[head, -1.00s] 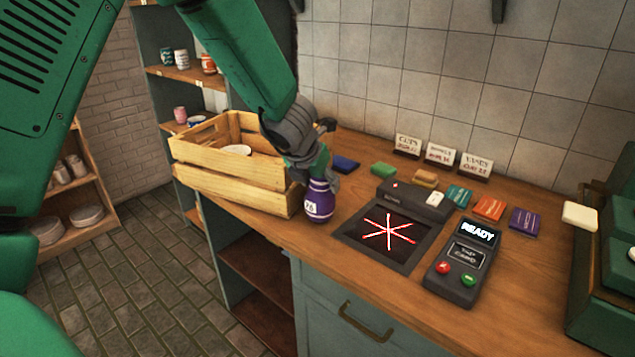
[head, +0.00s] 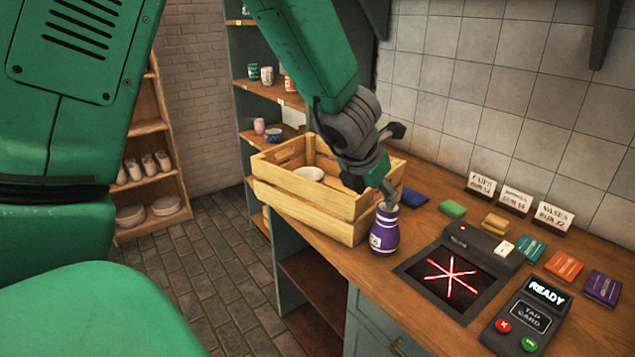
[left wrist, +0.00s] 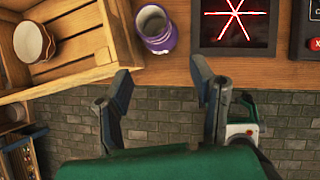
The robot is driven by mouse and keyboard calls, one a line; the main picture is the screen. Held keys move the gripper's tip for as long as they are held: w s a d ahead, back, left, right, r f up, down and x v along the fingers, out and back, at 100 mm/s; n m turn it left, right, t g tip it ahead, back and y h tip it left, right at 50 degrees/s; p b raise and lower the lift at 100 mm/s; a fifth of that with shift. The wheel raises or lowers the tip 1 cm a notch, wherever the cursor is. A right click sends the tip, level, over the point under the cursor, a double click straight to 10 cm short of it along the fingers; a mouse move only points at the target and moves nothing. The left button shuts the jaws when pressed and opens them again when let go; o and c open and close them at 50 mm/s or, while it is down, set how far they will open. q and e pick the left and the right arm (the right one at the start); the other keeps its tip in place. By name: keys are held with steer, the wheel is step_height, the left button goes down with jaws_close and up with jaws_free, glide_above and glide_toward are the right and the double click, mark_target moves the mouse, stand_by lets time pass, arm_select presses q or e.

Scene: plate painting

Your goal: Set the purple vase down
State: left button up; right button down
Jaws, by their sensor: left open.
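The purple vase (head: 384,232), with a white label, stands upright on the wooden counter between the crate and the scanner pad. In the left wrist view the vase (left wrist: 158,40) shows its pale, open mouth. My left gripper (head: 398,192) is by the vase's top in the head view, partly overlapping it. In the left wrist view the left gripper's fingers (left wrist: 160,78) are spread apart and empty, with the vase beyond their tips. My right gripper is not in view.
A wooden crate (head: 315,204) holding a white bowl (head: 309,173) stands close left of the vase. The scanner pad (head: 418,272) with a red star is close right. A card terminal (head: 531,318), coloured blocks and price signs lie further right. The counter's front edge is near.

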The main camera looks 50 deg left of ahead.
arm_select(q)
steer(key=s+f+m+g+y, duration=0.1)
steer(key=s+f+m+g, duration=0.1)
steer(key=s+f+m, duration=0.6)
steer(key=s+f+m+g+y, duration=0.15)
steer(key=s+f+m, duration=0.25)
steer(key=f+m, duration=0.75)
steer(key=s+d+f+m+h, duration=0.1)
steer(key=s+d+f+m, duration=0.2)
steer(key=s+f+m, duration=0.1)
steer(key=s+d+f+m+g+h, duration=0.1)
steer(key=s+d+f+m, duration=0.1)
steer(key=s+f+m, duration=0.2)
steer(key=s+d+f+m+g+h, duration=0.1)
steer(key=s+d+f+m, duration=0.2)
steer(key=s+m, duration=0.6)
steer(key=shift+d+f+m+h, duration=0.35)
steer(key=shift+f+m, duration=0.25)
steer(key=shift+m, duration=0.05)
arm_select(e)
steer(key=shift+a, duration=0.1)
arm_select(q)
steer(key=shift+a, duration=0.1)
step_height(320, 180, down, 8)
steer(key=b, duration=0.8)
steer(key=shift+f, duration=0.2)
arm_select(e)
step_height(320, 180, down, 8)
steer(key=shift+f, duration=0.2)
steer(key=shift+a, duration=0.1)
